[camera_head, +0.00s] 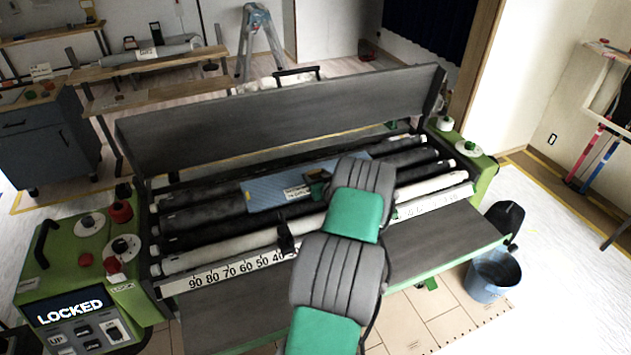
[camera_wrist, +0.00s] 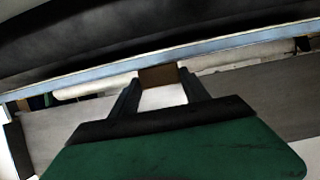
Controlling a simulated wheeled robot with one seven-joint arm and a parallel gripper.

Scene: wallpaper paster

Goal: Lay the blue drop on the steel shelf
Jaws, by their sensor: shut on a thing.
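The blue drop (camera_head: 264,193), a flat light-blue strip with a white label, is over the dark rollers of the machine in the head view. My arm hides part of its right side. In the wrist view its blue edge (camera_wrist: 82,80) runs across the picture just beyond my fingers. My gripper (camera_wrist: 158,80) is shut on the drop, at a brown piece (camera_wrist: 158,74) at its edge. In the head view the fingers are mostly hidden behind my arm. The flat grey front ledge (camera_head: 440,237), which looks like the steel shelf, is bare where visible.
A tall grey panel (camera_head: 270,112) stands behind the rollers. A numbered ruler (camera_head: 225,272) runs along the front. Green end housings flank the machine, the left one with a LOCKED display (camera_head: 70,312). A blue bucket (camera_head: 494,277) stands on the floor at right.

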